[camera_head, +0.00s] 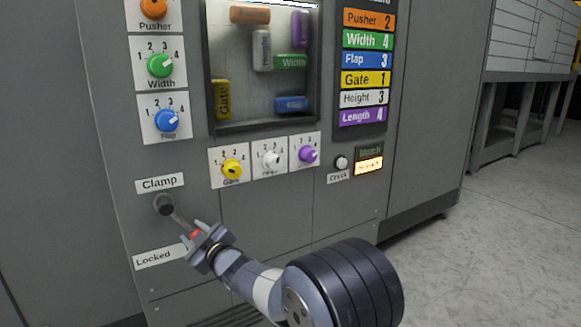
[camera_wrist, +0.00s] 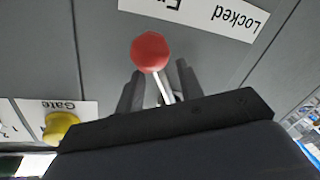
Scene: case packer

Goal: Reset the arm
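The clamp lever (camera_head: 180,219) is a thin rod that runs down and right from a dark round pivot (camera_head: 165,204) to a red ball knob (camera_head: 194,234). The "Clamp" label (camera_head: 160,183) is above it and the "Locked" label (camera_head: 160,256) below. My gripper (camera_head: 203,240) is at the knob end. In the wrist view the red knob (camera_wrist: 150,52) shows just past my fingertips. The rod passes between the two fingers, which stand apart with gaps beside it. I cannot tell whether a finger touches the lever.
Yellow (camera_head: 232,169), white (camera_head: 270,160) and purple (camera_head: 308,155) dials sit above right of the lever. Green (camera_head: 160,66) and blue (camera_head: 167,120) dials are higher up. A check button (camera_head: 341,162) is beside a lit indicator (camera_head: 369,166). Open floor (camera_head: 500,210) lies to the right.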

